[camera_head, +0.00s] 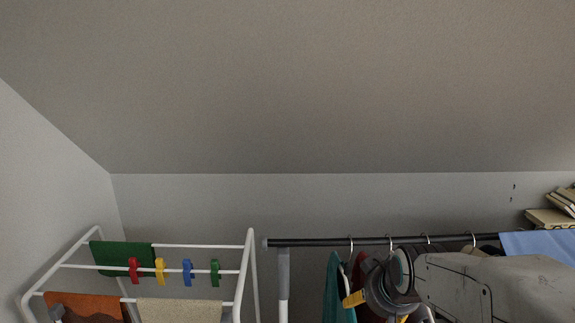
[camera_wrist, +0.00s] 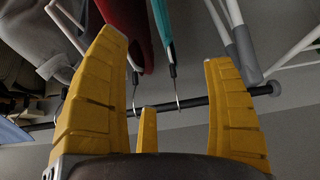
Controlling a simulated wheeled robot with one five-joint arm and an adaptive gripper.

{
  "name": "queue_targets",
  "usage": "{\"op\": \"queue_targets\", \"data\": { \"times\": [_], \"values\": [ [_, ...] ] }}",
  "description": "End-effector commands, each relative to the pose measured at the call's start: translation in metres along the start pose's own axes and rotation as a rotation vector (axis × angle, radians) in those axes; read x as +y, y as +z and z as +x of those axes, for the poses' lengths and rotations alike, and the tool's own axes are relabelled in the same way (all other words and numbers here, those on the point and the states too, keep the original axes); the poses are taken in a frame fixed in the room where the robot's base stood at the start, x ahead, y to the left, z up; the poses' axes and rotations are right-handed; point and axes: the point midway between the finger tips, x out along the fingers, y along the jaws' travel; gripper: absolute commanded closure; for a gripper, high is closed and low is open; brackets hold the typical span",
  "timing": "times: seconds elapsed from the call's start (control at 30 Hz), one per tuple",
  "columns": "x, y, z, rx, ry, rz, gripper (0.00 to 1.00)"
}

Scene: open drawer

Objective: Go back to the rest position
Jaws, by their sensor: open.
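My gripper (camera_head: 378,308) is at the bottom edge of the head view, right of centre, partly cut off and in front of hanging clothes. Its yellow fingers show large in the wrist view (camera_wrist: 162,55), spread wide apart with nothing between them. A shorter yellow finger stands low between them. My grey arm runs off to the right in the head view. No drawer shows in either view.
A clothes rail (camera_head: 310,242) with hangers, a teal garment (camera_head: 338,290) and a blue cloth (camera_head: 540,243) stands behind my gripper. A white drying rack (camera_head: 200,246) with coloured pegs and cloths is at left. Books (camera_head: 549,218) sit far right. A sloped ceiling (camera_head: 290,90) hangs above.

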Motion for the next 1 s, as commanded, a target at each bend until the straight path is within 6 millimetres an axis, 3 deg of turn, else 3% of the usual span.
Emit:
{"op": "queue_targets", "data": {
  "times": [0.03, 0.1, 0.2, 0.4, 0.67, 1.0],
  "values": [
    [-0.001, 0.006, -0.037, -0.024, -0.002, 0.003, 0.24],
    [-0.002, 0.027, -0.067, -0.071, -0.004, 0.008, 0.24],
    [-0.003, 0.056, -0.105, -0.132, -0.006, 0.013, 0.24],
    [-0.005, 0.105, -0.156, -0.228, -0.008, 0.021, 0.24],
    [-0.006, 0.137, -0.181, -0.287, -0.009, 0.026, 0.24],
    [-0.007, 0.141, -0.182, -0.294, -0.009, 0.027, 0.24]
  ]
}}
